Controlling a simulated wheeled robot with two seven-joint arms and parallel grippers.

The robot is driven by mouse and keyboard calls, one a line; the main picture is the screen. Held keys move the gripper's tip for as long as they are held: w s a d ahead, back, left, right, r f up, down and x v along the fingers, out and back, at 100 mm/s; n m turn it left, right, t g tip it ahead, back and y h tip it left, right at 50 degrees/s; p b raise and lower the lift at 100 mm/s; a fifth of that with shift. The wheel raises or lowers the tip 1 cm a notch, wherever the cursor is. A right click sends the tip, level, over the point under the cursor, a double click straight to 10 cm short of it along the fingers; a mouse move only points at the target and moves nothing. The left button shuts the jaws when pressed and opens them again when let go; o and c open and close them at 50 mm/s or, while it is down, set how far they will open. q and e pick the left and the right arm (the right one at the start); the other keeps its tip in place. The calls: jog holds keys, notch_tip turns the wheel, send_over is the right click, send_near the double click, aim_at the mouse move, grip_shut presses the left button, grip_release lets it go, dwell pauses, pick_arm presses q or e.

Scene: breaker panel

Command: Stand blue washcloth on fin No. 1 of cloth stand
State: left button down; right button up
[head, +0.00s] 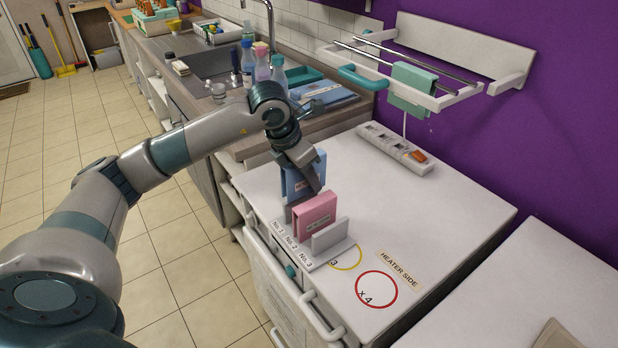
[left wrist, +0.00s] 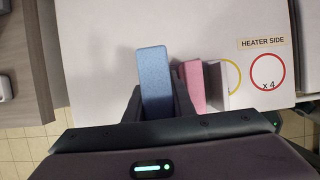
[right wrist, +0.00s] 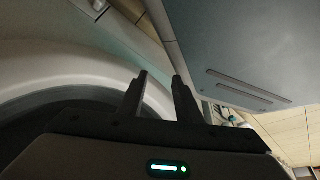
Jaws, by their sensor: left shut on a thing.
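The blue washcloth (head: 306,172) is a stiff upright slab. My left gripper (left wrist: 158,100) is shut on it; the cloth (left wrist: 154,75) stands between the two fingers. In the head view it is at the No. 1 end of the cloth stand (head: 330,237), over or on that fin; I cannot tell whether it rests there, because the gripper hides its lower part. A pink washcloth (head: 314,217) stands on the middle fin, No. 2. Fin No. 3 is bare. My right gripper (right wrist: 160,88) is open and empty, away from the stand.
The stand is on a white counter with a yellow ring (head: 346,256), a red ring (head: 376,289) and a "HEATER SIDE" label (head: 399,270). A power strip (head: 395,149) lies at the back. A wall rack (head: 435,98) with a green cloth hangs above. The counter's right part is clear.

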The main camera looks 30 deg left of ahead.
pick_arm(q)
jog(key=shift+f, duration=0.3)
pick_arm(e)
jog(key=shift+w+a+r+t, duration=0.15)
jog(key=shift+w+a, duration=0.05)
jog(key=shift+w, duration=0.25)
jog(key=shift+w+a+r+t, duration=0.1)
jog(key=shift+w+a+t, duration=0.1)
jog(key=shift+w, duration=0.25)
